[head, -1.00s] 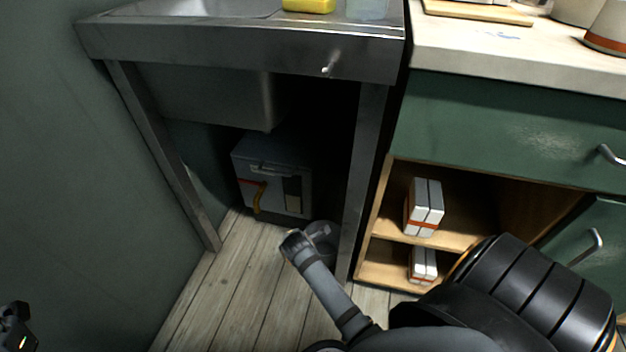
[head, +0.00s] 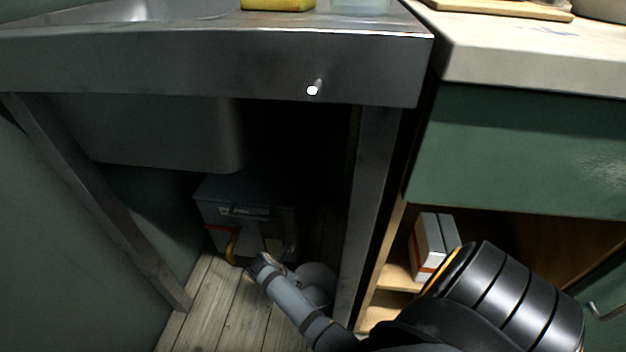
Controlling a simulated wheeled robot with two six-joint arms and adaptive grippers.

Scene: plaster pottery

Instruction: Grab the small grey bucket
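A rounded grey object, which looks like the small grey bucket (head: 318,279), stands on the floor under the sink, beside the right-hand metal leg. My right arm reaches in from the lower right and covers part of it. The end of that arm (head: 262,268) is just left of the bucket, in front of a grey box. The fingers cannot be made out, so whether the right gripper is open or shut is unclear. I see no contact with the bucket. My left gripper is out of view.
The metal sink table (head: 200,65) hangs overhead, with its right leg (head: 368,190) close to my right arm. A grey box (head: 248,212) stands at the back underneath. A green cabinet (head: 520,150) with an open shelf holding white boxes (head: 432,246) is at right. Floorboards (head: 215,295) at left are clear.

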